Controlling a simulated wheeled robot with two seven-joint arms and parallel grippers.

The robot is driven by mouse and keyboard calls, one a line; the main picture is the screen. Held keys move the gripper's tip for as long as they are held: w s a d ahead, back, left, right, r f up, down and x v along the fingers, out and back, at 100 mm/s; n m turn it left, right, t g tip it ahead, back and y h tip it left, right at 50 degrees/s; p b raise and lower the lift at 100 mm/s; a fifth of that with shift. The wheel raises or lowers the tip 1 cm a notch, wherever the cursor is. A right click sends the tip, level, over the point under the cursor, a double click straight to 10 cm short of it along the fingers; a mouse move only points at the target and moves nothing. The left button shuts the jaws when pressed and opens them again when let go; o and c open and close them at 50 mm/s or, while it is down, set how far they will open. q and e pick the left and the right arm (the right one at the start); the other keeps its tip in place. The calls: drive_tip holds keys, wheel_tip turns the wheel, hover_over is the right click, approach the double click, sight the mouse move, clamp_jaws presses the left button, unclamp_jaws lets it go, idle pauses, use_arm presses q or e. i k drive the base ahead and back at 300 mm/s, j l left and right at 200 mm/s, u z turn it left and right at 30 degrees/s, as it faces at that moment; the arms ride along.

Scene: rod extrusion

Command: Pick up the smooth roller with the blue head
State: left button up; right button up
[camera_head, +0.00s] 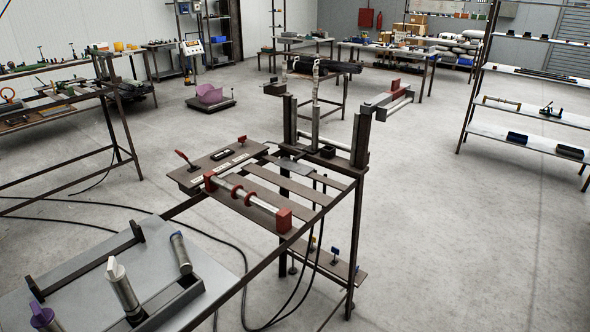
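A metal roller (182,255) with a small grey-blue head lies tilted on the grey tabletop (80,255) at the lower left. It is the likeliest blue-headed one, but the colour is dull and the surface too small to judge as smooth. A second, thicker roller (123,292) with a pale cream head is to its left. A third roller (44,318) with a purple head is cut off by the bottom edge. Neither of my grippers is in view.
Dark brackets (84,257) and a dark frame stand around the rollers. Behind is a metal workstation (280,185) with a red-ended roller (245,201). Black cables (225,238) cross the floor. Shelves (530,140) stand at the right. The floor (450,240) at lower right is clear.

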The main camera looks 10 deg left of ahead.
sight(184, 264)
drive_tip(key=l+u, duration=0.15)
drive_tip(key=u, duration=0.3)
drive_tip(key=l+u, duration=0.2)
drive_tip(key=u, duration=0.2)
drive_tip(key=l+u, duration=0.2)
drive_tip(key=u, duration=0.25)
drive_tip(key=l+u, duration=0.15)
drive_tip(key=l, duration=0.25)
drive_tip(key=k+l+u, duration=0.15)
drive_tip(key=l, duration=0.25)
drive_tip(key=k+l+u, duration=0.15)
drive_tip(key=l, duration=0.25)
drive_tip(key=k+l+u, duration=0.15)
drive_tip(key=l, duration=0.25)
drive_tip(key=k+l, duration=0.1)
drive_tip(key=l, duration=0.2)
drive_tip(key=k+l, duration=0.1)
drive_tip(key=l, duration=0.25)
